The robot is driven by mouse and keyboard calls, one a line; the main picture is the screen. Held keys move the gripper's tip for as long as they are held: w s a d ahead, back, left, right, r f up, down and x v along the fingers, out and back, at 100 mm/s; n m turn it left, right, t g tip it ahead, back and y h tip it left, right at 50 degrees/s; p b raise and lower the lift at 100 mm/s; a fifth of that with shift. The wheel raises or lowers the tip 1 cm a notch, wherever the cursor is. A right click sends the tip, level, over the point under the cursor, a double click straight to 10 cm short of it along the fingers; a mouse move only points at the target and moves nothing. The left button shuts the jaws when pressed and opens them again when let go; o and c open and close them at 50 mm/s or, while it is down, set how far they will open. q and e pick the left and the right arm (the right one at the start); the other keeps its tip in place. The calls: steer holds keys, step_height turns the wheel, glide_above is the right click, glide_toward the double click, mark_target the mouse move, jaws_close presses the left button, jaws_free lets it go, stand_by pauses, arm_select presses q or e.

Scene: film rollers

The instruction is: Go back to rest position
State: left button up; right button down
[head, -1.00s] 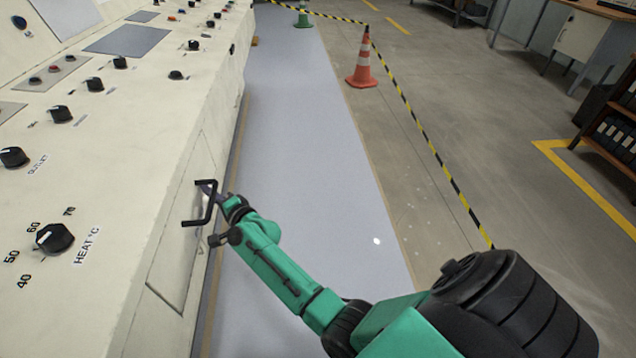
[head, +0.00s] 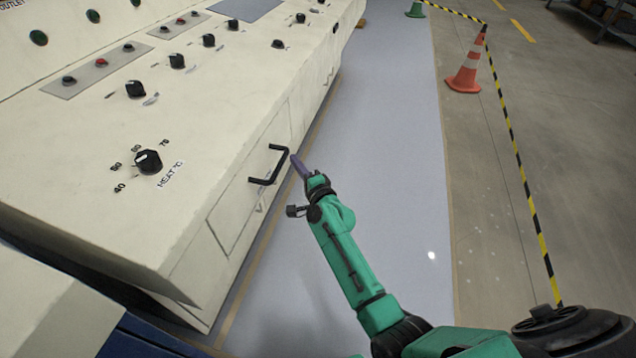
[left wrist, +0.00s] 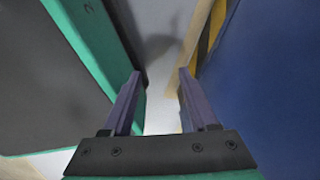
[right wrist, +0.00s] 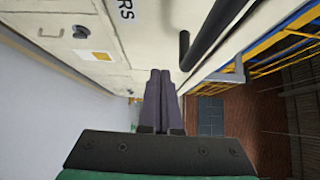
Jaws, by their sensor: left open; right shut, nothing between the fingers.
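My right gripper (head: 298,164) is beside the black bar handle (head: 267,166) on the machine's side panel in the head view, a little to its right and apart from it. In the right wrist view the right gripper's fingers (right wrist: 160,75) are together with nothing between them, and a black bar (right wrist: 184,50) shows beside them. My left gripper (left wrist: 155,75) shows only in the left wrist view. Its two fingers are apart and the gap between them is empty, with pale floor beyond.
The cream control machine (head: 70,215) with knobs fills the left. A blue-grey floor strip (head: 385,120) runs beside it. An orange cone (head: 465,75), a green cone (head: 415,10) and black-yellow tape (head: 515,150) line the right. A blue surface (left wrist: 265,90) is close to the left gripper.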

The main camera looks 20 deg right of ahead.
steer(key=v, duration=0.8)
steer(key=s+d+f+n+g, duration=0.1)
steer(key=s+f+n+g, duration=0.25)
steer(key=f, duration=0.65)
steer(key=s+f+n+g, duration=0.25)
steer(key=s+f, duration=0.25)
steer(key=f, duration=0.6)
steer(key=s+d+f+n+g+h, duration=0.1)
steer(key=s+d+f+n+g, duration=0.25)
steer(key=s+f, duration=0.6)
steer(key=s+d+f+n+g+h, duration=0.2)
steer(key=s+d+f+n+g, duration=0.15)
steer(key=s+f, duration=0.6)
steer(key=s+d+f+n+g+h, duration=0.1)
steer(key=s+d+f+n+g, duration=0.15)
steer(key=s, duration=0.65)
steer(key=s+d+f+n+g, duration=0.1)
steer(key=s+d+n, duration=0.15)
steer(key=s, duration=0.65)
step_height(320, 180, up, 13)
steer(key=p, duration=1.4)
steer(key=shift+w+a, duration=0.4)
steer(key=shift+a, duration=0.05)
steer(key=shift+r, duration=0.1)
